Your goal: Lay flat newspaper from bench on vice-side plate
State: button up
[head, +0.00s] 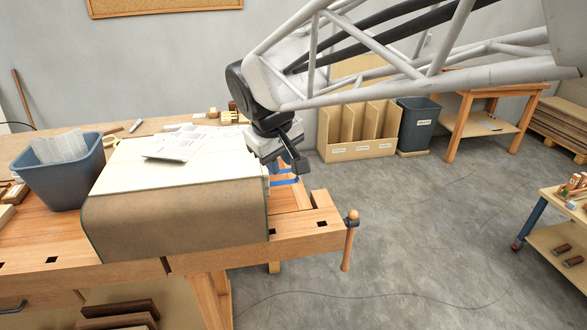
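A pale printed sheet that looks like newspaper (178,146) lies on the cream-topped form (125,173) on the bench, slightly skewed. The form's brown front curves down over the bench's front edge. My gripper (287,165) hangs at the form's right end, near the vice side. A pale grey slab-like piece (291,132) shows behind it; I cannot tell whether the gripper touches it. Blue strips (284,181) show just below the gripper. The vice handle (350,240) stands at the bench's right front corner. The fingertips are too small and dark to judge, and the vice-side plate is not clearly visible.
A blue-grey bin (62,172) with pale sheets stands left of the form. Small wooden blocks (228,116) lie along the back of the bench (30,240). A shelved cart (560,235) stands far right, with open floor between.

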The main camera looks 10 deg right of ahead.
jog(key=s+d+f+m, duration=0.2)
jog(key=s+d+f, duration=0.1)
jog(key=s, duration=0.6)
jog(key=s+d+f+m+y, duration=0.1)
jog(key=s+d+f+m, duration=0.2)
jog(key=s+d, duration=0.3)
jog(key=s+f, duration=0.1)
jog(key=s, duration=0.3)
jog(key=shift+d+g+y, duration=0.15)
jog(key=shift+g+y, duration=0.15)
jog(key=shift+s, duration=0.1)
jog(key=shift+c, duration=1.4)
